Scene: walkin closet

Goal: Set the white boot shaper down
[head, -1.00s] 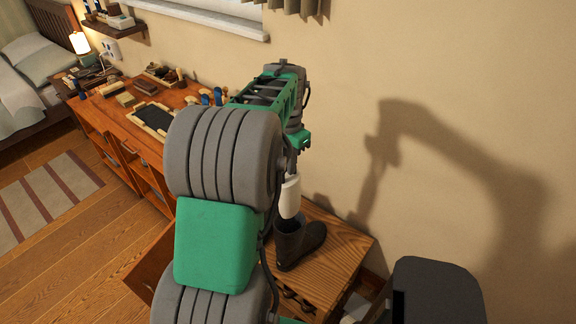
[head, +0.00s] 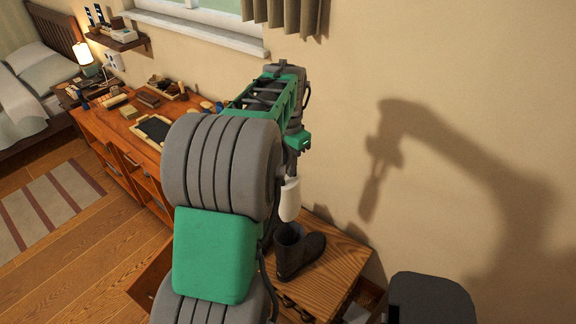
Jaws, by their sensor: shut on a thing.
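The white boot shaper (head: 290,200) hangs upright below my gripper (head: 288,176), which is shut on its upper end. My arm hides most of the gripper and its fingertips. The shaper is just above the dark boot (head: 302,254), near the boot's open top. I cannot tell whether its lower tip is apart from the boot's opening or overlaps it only in the picture. The boot stands upright on a wooden surface (head: 345,262).
A long wooden cabinet (head: 100,130) with a tray (head: 154,129) and several small things runs along the wall to the left. The wooden surface has bare room right of the boot. A dark grey object (head: 435,298) stands at the lower right.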

